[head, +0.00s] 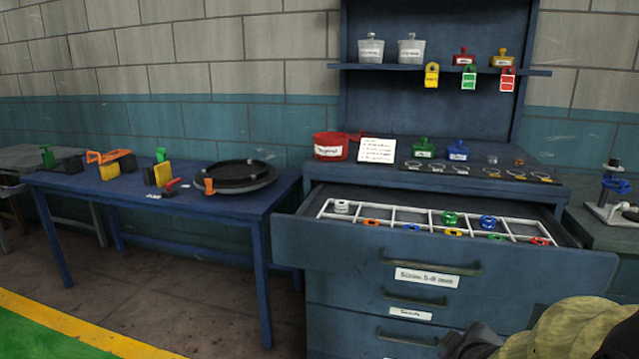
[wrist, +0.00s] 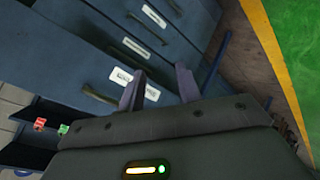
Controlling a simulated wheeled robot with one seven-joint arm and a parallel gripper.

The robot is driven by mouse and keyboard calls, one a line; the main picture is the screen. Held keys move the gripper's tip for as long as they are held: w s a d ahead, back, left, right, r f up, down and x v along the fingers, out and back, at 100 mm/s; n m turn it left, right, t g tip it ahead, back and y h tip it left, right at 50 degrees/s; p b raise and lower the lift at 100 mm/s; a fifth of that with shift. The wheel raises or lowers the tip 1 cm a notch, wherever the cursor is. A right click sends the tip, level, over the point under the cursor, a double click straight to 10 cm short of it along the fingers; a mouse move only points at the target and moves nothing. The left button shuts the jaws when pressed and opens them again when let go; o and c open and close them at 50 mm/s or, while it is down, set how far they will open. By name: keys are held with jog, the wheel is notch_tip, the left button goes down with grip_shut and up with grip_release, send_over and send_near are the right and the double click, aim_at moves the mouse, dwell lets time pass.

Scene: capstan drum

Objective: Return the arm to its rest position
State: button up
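My gripper (wrist: 160,82) shows in the wrist view with two grey-purple fingers standing apart. It is open, and nothing shows between the fingers. Behind the fingertips is the blue drawer cabinet (wrist: 185,42), tilted in this view, with its labelled drawer fronts. In the head view I cannot make out the gripper's fingers; olive and dark shapes at the lower right hide part of the cabinet's front.
In the head view the cabinet's top drawer (head: 345,238) stands open, with a white divided tray (head: 375,211) of coloured rings. A blue table (head: 140,198) with a black round plate (head: 236,177) stands left. Bare floor (head: 170,290) lies before the table.

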jog(key=s+a+f+m+g+y, duration=0.1)
jog(key=s+a+f+m+g, duration=0.65)
jog(key=s+a, duration=0.25)
jog(key=w+r+p+v, duration=0.1)
jog(key=w+p+v, duration=0.2)
jog(key=p+v, duration=1.3)
jog(key=w+d+p+v, duration=0.1)
jog(key=w+p+v, duration=0.3)
jog(key=p+v, duration=1.2)
jog(key=shift+w+r+p, duration=0.4)
jog(key=shift+w+p, duration=0.1)
jog(key=shift+m, duration=0.25)
jog(key=shift+w+a, duration=0.1)
